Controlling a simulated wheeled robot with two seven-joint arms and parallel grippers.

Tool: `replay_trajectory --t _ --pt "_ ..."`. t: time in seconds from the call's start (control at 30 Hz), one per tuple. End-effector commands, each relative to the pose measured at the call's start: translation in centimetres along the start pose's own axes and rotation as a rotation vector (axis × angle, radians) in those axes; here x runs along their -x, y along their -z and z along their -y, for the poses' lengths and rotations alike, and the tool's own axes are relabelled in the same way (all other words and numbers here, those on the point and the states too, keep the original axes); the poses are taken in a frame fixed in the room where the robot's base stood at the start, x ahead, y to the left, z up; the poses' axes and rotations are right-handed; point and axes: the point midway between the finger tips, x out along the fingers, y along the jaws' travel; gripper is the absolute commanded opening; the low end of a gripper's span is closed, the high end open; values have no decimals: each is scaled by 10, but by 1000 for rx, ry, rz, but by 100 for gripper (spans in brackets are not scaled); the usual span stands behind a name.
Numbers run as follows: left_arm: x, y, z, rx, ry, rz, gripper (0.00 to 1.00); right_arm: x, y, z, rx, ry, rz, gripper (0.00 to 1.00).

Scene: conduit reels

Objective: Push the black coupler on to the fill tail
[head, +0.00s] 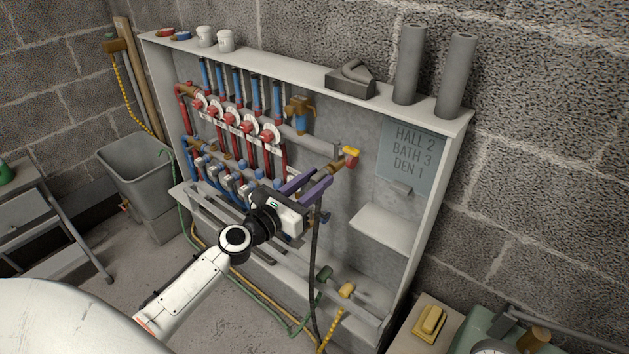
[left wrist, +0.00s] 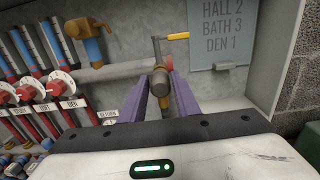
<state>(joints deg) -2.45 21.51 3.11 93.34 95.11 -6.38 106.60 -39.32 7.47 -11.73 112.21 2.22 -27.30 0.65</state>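My left gripper (head: 312,188) reaches the manifold board from the front, its purple fingers pointing at the brass fill tail (head: 328,171) below the yellow-handled valve. In the left wrist view a dark round piece, which looks like the black coupler (left wrist: 160,86), sits between the fingertips with both fingers against it. A black hose (head: 316,240) hangs straight down from beside the fingers. The coupler lines up with the valve (left wrist: 157,52) behind it. The fingers hide the joint, so I cannot tell whether coupler and tail touch. My right gripper is out of view.
Red and blue manifold pipes (head: 235,125) crowd the board left of the gripper. A grey shelf (head: 385,228) juts out at right, under the lettered sign (head: 410,150). A grey bin (head: 150,170) stands left.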

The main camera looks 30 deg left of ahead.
Motion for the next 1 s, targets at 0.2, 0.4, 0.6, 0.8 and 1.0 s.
replay_trajectory --t 0.2,0.4,0.6,0.8,1.0 --pt "0 0 0 0 0 1 48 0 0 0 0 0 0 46" --pt "0 0 0 0 0 0 48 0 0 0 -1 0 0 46" --pt "22 2 1 0 1 -3 48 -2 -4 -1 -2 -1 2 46" --pt "62 3 1 2 0 -3 48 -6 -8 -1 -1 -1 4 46" --pt "92 2 1 1 1 0 48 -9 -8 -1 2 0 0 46"
